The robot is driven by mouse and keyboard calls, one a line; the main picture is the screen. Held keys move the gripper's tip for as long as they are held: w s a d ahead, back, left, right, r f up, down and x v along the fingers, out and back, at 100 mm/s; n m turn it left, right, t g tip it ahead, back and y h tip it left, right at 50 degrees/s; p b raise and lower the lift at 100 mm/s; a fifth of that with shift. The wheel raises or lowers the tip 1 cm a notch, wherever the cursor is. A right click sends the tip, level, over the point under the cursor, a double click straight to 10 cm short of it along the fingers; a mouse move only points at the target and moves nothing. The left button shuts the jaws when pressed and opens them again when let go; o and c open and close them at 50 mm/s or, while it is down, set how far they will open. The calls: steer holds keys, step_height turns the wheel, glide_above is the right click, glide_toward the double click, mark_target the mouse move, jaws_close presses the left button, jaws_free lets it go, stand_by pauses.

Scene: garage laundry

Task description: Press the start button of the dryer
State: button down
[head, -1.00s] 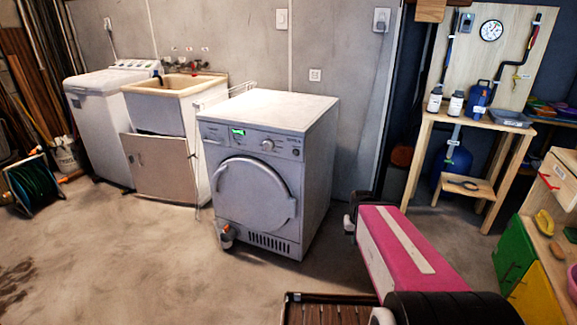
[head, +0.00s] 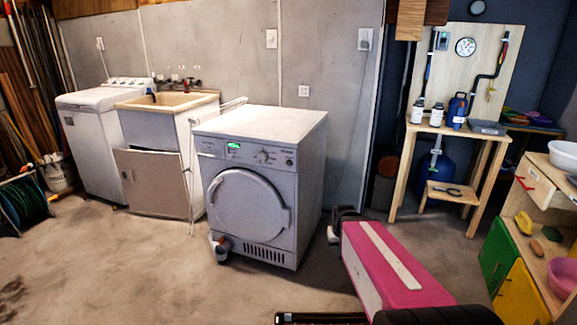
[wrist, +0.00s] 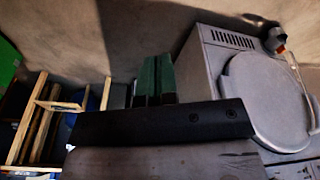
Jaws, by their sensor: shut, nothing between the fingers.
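The dryer (head: 255,190) is a grey-white front loader in the middle of the head view, with its round door (head: 243,204) closed. Its control panel (head: 246,153) runs along the top of the front, with a lit green display (head: 233,145), a round knob (head: 262,156) and small buttons too small to tell apart. In the wrist view the dryer (wrist: 207,75) is upside down at the right, its panel (wrist: 290,170) at the bottom edge. My gripper (wrist: 155,75) is shut and empty, apart from the dryer. In the head view my arm reaches to the dryer's right.
A bottle (head: 221,247) stands on the floor by the dryer's front left corner. A sink cabinet (head: 155,180) and a white washer (head: 92,150) stand left. A wooden workbench (head: 450,135) stands at right. The floor before the dryer is clear.

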steer(key=w+a+r+n+t, duration=0.2)
steer(key=w+a+t, duration=0.3)
steer(key=w, duration=0.7)
steer(key=n+t+y, duration=0.4)
steer(key=t+y, duration=0.1)
steer(key=t, duration=0.4)
glide_toward(289, 163)
steer(key=s+f, duration=0.3)
steer(key=f, duration=0.4)
steer(key=a+r+n+t+y, duration=0.3)
steer(key=a+r, duration=0.3)
steer(key=a, duration=0.1)
steer(key=shift+y, duration=0.3)
steer(key=shift+w, duration=0.1)
steer(key=shift+w+d, duration=0.5)
steer(key=shift+w, duration=0.85)
steer(key=shift+w+d, duration=0.5)
steer(key=shift+w, duration=0.9)
steer(key=shift+w+d, duration=0.5)
steer(key=shift+w, duration=0.85)
steer(key=shift+w, duration=0.1)
steer(key=shift+w+d, duration=0.15)
steer(key=shift+w, duration=0.15)
